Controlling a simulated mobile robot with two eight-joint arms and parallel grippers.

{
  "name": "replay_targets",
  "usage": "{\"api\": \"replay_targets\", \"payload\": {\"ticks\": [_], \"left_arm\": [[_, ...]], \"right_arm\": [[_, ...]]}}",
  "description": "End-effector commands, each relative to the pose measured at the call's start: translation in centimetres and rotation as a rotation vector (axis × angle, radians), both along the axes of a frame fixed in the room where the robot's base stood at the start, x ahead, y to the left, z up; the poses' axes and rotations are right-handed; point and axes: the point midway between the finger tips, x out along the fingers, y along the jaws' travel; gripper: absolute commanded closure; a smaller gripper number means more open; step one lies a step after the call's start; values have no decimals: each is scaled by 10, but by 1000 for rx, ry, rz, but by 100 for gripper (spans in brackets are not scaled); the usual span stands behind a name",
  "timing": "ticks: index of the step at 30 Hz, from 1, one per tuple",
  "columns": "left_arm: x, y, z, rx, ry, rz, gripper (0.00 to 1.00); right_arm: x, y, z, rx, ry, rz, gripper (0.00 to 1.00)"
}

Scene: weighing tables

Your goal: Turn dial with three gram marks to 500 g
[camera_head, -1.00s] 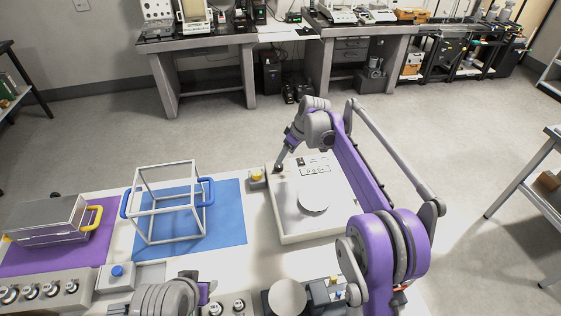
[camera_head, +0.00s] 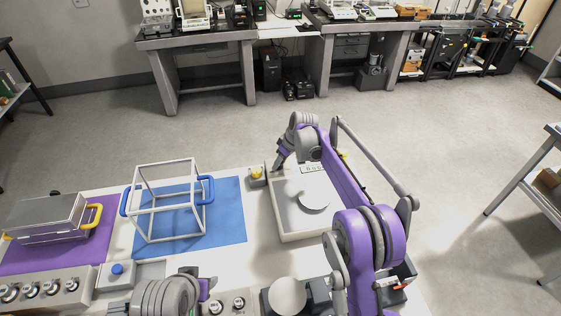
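A white scale (camera_head: 287,222) with a round pale pan (camera_head: 314,200) stands on the right part of the near table. A small marked panel (camera_head: 313,168) shows on its far side, too small to read. My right gripper (camera_head: 277,168) points down at the scale's far left corner, where the gripper and wrist cover the surface. I cannot make out the dial with three gram marks or whether the fingers touch it. The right fingertips are too small to tell open from shut. My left arm (camera_head: 165,298) shows at the bottom edge; its fingers cannot be made out.
A yellow button box (camera_head: 257,174) sits just left of the scale. A white frame with blue handles (camera_head: 163,210) stands on a blue mat (camera_head: 226,226). A metal box (camera_head: 47,215) lies on a purple mat (camera_head: 95,252). A row of knobs (camera_head: 40,290) lines the front left.

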Motion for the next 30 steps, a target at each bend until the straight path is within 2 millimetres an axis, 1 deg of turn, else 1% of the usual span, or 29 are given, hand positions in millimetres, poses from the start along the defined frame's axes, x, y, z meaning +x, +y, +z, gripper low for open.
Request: {"api": "replay_targets", "payload": {"ticks": [1, 6, 14, 19, 23, 30], "left_arm": [[0, 0, 0, 0, 0, 0, 50], [0, 0, 0, 0, 0, 0, 50], [0, 0, 0, 0, 0, 0, 50], [-1, 0, -3, 0, 2, 0, 50], [-2, 0, -5, 0, 4, 0, 50], [-5, 0, -11, 0, 9, 0, 50]], "right_arm": [[0, 0, 0, 0, 0, 0, 70], [0, 0, 0, 0, 0, 0, 100], [0, 0, 0, 0, 0, -10, 100], [-1, 1, 0, 1, 1, -57, 100], [-2, 2, -1, 0, 0, -131, 100], [-3, 3, -1, -1, 0, -334, 100]]}}
